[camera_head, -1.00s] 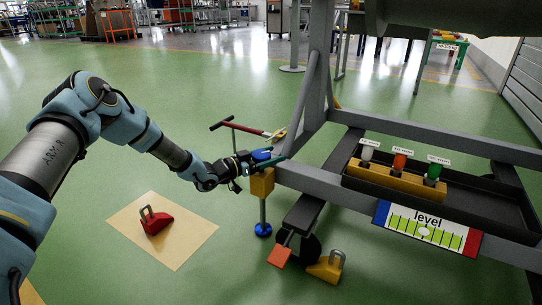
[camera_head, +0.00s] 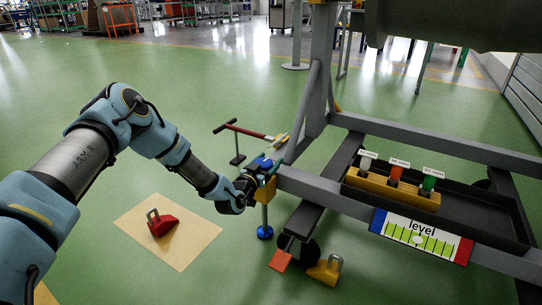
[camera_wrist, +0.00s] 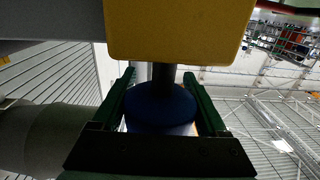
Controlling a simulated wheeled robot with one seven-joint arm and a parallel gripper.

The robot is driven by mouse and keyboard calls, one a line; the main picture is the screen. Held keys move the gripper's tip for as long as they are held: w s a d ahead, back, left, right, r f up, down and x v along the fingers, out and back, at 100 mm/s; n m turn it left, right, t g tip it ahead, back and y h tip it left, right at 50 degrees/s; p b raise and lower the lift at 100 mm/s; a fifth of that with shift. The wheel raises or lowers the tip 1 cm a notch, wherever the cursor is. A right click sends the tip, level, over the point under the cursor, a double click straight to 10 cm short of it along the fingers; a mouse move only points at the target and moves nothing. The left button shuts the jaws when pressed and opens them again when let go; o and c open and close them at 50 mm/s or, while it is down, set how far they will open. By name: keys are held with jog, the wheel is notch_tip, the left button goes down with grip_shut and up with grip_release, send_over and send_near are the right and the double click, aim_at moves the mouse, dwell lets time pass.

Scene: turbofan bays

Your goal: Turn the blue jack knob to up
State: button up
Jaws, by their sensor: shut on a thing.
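The blue jack knob (camera_head: 262,162) sits on top of the yellow jack block (camera_head: 266,188) at the near left corner of the grey stand. In the wrist view the round blue knob (camera_wrist: 160,106) lies between the two green fingers of my gripper (camera_wrist: 158,88), under the dark shaft and the yellow block (camera_wrist: 178,30). My gripper (camera_head: 265,165) is shut on the knob in the head view, where the wrist partly hides it. The jack's leg runs down to a blue foot (camera_head: 265,232) at the floor. The level gauge (camera_head: 420,236) on the stand shows a pale bubble near its middle.
A black tray (camera_head: 478,215) on the stand holds a yellow rack with white, orange and green-topped items. A red chock (camera_head: 162,224) lies on a tan mat (camera_head: 190,245). A yellow chock (camera_head: 325,270) is by the wheel.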

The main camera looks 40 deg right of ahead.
jog(key=n+t+y+p, duration=0.1)
jog(key=t, duration=0.1)
jog(key=n+t+y, duration=0.1)
jog(key=n+t, duration=0.1)
jog(key=w+n+t+y+p, duration=0.1)
jog(key=t, duration=0.1)
jog(key=shift+a+r+n+y+p, duration=0.15)
jog(key=shift+a+n+y+p, duration=0.15)
jog(key=shift+a+p, duration=0.05)
jog(key=n+t+y, duration=0.1)
jog(key=y, duration=0.1)
jog(key=n+t+y, duration=0.2)
jog(key=w+a+n+t+y, duration=0.1)
jog(key=shift+n+t+y+p, duration=0.3)
jog(key=shift+y, duration=0.1)
jog(key=a+n+y+b, duration=0.1)
jog(key=n+y+b, duration=0.1)
jog(key=y, duration=0.2)
jog(key=n+y+b, duration=0.2)
jog(key=n+y, duration=0.1)
jog(key=y, duration=0.1)
jog(key=a+n+t+y+b, duration=0.1)
jog(key=n+y+b, duration=0.1)
jog(key=n+y, duration=0.1)
jog(key=shift+w+a+y, duration=0.25)
jog(key=shift+a+y, duration=0.05)
jog(key=shift+y, duration=0.3)
jog(key=shift+b, duration=0.3)
jog(key=o, duration=1.3)
